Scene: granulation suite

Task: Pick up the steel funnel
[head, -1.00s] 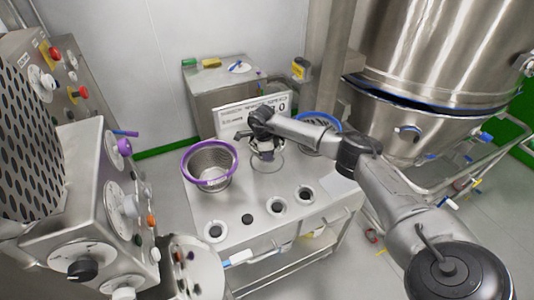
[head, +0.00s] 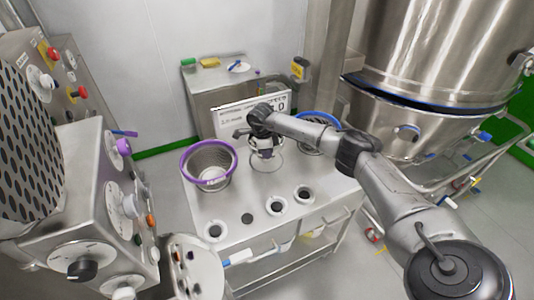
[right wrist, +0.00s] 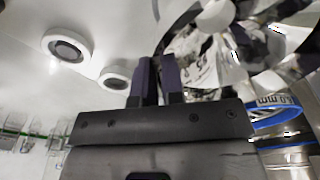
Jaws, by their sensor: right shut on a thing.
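The steel funnel (head: 268,164) stands on the steel cart top, to the right of the purple-rimmed sieve. It is shiny and partly hidden by my right gripper. My right gripper (head: 266,150) points down from above and is shut on the funnel's upper part. In the right wrist view, its dark fingers (right wrist: 159,78) are close together, with the bright curved steel of the funnel (right wrist: 205,60) right behind and beside them. The exact contact between fingers and funnel is hard to see. My left gripper is not in view.
The purple-rimmed sieve (head: 209,178) stands left of the funnel, and a blue-rimmed sieve (head: 319,119) right behind it. A label display (head: 232,121) stands at the back. Several round ports line the cart's front (head: 232,211). A large steel vessel (head: 430,60) rises at the right.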

